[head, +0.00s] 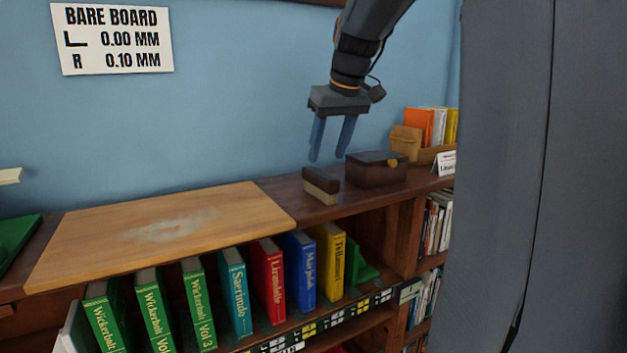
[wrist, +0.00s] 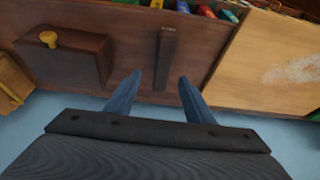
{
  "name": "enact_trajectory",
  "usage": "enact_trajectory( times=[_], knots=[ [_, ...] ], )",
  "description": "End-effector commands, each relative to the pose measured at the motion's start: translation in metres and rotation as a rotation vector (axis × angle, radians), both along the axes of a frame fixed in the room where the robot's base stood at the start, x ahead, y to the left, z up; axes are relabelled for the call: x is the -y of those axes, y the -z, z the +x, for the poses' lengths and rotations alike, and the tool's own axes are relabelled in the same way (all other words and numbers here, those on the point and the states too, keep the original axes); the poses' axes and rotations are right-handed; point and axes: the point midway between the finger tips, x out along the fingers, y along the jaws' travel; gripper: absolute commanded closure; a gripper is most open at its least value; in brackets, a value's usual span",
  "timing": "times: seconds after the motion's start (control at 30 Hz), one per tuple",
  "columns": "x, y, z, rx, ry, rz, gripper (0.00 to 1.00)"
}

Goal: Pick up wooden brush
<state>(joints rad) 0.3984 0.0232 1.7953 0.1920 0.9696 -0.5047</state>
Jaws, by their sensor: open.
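The wooden brush (head: 321,186) is a small block with a dark brown back and pale bristles below. It lies on the dark bookcase top, between the light board and a dark box. It also shows in the wrist view (wrist: 166,58) as a narrow dark bar ahead of the fingers. My gripper (head: 328,160) is open and empty, pointing down above the bookcase top, just above and behind the brush. In the wrist view my gripper (wrist: 160,80) has its two blue fingers apart, with the brush lined up roughly between them. No contact with the brush shows.
A dark wooden box (head: 376,171) with a yellow knob stands close to the right of the brush. A light wooden board (head: 165,232) with a pale smear lies to the left. Several coloured books (head: 268,280) stand on the shelf below. A blue wall is behind.

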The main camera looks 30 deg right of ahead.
Motion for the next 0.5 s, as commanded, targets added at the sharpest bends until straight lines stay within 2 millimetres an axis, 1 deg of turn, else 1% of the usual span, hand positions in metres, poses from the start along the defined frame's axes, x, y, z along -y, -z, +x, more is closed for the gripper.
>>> enact_trajectory(
  times=[0.33, 0.5],
  knots=[
    [-0.01, 0.033, 0.016, -0.004, -0.014, 0.003, 0.52],
    [-0.01, 0.056, 0.026, -0.004, -0.013, 0.002, 0.52]
  ],
)
